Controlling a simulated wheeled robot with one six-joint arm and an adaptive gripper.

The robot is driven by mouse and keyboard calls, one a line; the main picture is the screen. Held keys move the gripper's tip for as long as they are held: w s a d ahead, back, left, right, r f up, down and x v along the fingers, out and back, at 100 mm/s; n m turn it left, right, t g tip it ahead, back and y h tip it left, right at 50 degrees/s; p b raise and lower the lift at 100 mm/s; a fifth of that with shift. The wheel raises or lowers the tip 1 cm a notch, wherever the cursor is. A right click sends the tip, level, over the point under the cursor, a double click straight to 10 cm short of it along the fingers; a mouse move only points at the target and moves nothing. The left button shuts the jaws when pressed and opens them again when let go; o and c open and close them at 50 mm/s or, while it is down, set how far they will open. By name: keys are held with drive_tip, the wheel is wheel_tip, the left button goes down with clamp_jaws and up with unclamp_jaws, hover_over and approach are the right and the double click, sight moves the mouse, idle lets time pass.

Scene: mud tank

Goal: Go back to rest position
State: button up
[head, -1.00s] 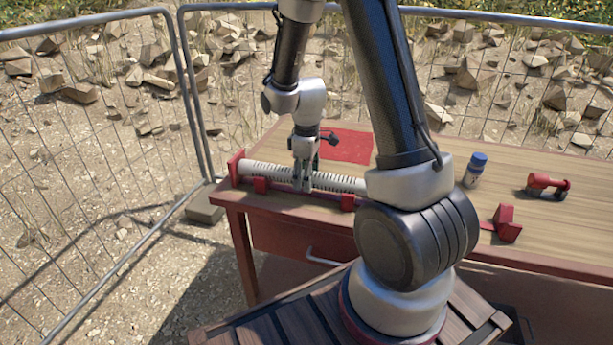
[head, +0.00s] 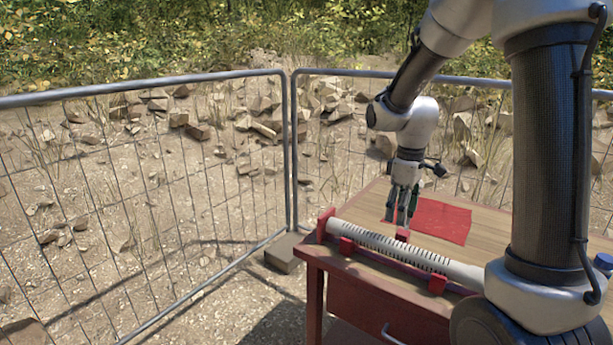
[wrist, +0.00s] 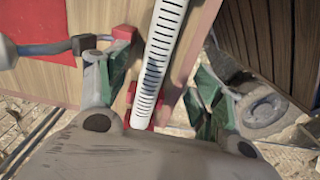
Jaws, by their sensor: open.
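My gripper (head: 402,216) hangs from the arm, pointing down, above the table beside the slotted white tube (head: 420,258). It is open and empty. In the wrist view the green-padded fingers of my gripper (wrist: 160,85) stand wide apart, with the tube (wrist: 163,60) seen between and beyond them, not clasped. The tube lies in a red rack (head: 346,245) along the table's near edge, and its right end is hidden behind my arm.
The wooden table (head: 486,238) carries a red mat (head: 443,221) behind the tube. A blue-capped item (head: 603,262) shows at the right edge. A metal mesh fence (head: 150,190) closes off the left and back, with rubble beyond.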

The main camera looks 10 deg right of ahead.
drive_tip(key=s+r+m+t, duration=0.2)
drive_tip(key=s+r+m, duration=0.2)
drive_tip(key=s, duration=0.6)
drive_tip(key=s+d+r+m+t, duration=0.1)
drive_tip(key=s+r+m, duration=0.3)
drive_tip(key=s+r, duration=0.5)
drive_tip(key=shift+s+r+m+t, duration=0.35)
drive_tip(key=shift+s+t, duration=0.35)
drive_tip(key=shift+s, duration=0.55)
drive_tip(key=shift+d+f, duration=0.1)
